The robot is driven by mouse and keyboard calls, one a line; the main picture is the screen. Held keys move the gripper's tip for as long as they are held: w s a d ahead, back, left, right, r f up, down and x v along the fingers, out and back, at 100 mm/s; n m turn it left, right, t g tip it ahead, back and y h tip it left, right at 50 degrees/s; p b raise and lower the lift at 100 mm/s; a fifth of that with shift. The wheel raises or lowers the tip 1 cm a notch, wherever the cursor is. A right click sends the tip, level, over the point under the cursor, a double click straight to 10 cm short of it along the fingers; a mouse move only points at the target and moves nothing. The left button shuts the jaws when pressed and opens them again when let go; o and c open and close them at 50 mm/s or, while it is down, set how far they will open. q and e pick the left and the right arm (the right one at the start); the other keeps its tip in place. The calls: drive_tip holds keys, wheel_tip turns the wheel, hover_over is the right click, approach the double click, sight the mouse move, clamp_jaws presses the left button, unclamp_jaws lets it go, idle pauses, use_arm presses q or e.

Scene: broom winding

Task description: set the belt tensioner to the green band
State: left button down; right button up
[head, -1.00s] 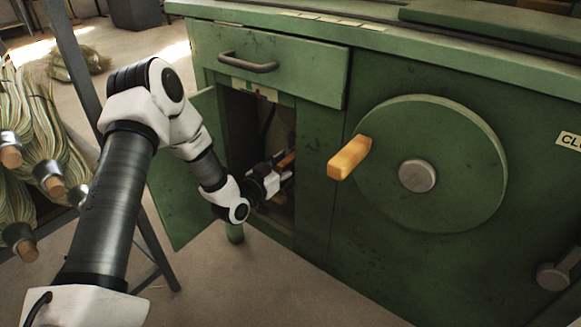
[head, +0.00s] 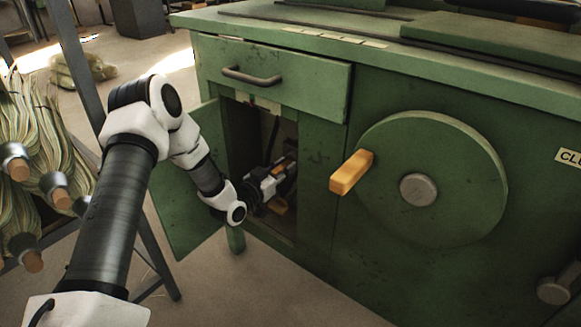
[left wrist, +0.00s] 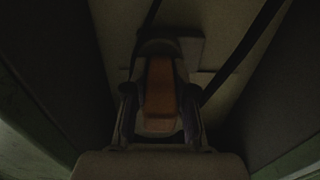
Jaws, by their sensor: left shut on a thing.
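The tensioner (left wrist: 188,50) is a dark fitting inside the open cabinet, with an orange handle (left wrist: 160,85) pointing toward the left wrist camera. My left gripper (head: 283,172) reaches through the cabinet opening. In the left wrist view its two fingers stand on either side of the handle, shut on it. In the head view the gripper covers most of the tensioner. No green band or scale can be made out in the dark interior. My right gripper is in neither view.
The cabinet door (head: 185,190) hangs open to the left. A drawer (head: 275,70) closes the space above the opening. A large green wheel (head: 450,150) with a yellow handle (head: 351,172) stands to the right. Dark belt strands (left wrist: 245,50) run behind the tensioner. Broom bundles (head: 45,150) are at left.

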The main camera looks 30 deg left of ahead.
use_arm(q)
drive_tip(key=c, duration=1)
unclamp_jaws()
drive_tip(key=shift+o, duration=0.2)
drive_tip(key=shift+s, duration=0.1)
drive_tip(key=s, duration=0.7)
drive_tip(key=shift+s+a, duration=0.15)
drive_tip(key=shift+a, duration=0.15)
drive_tip(key=shift+f, duration=0.1)
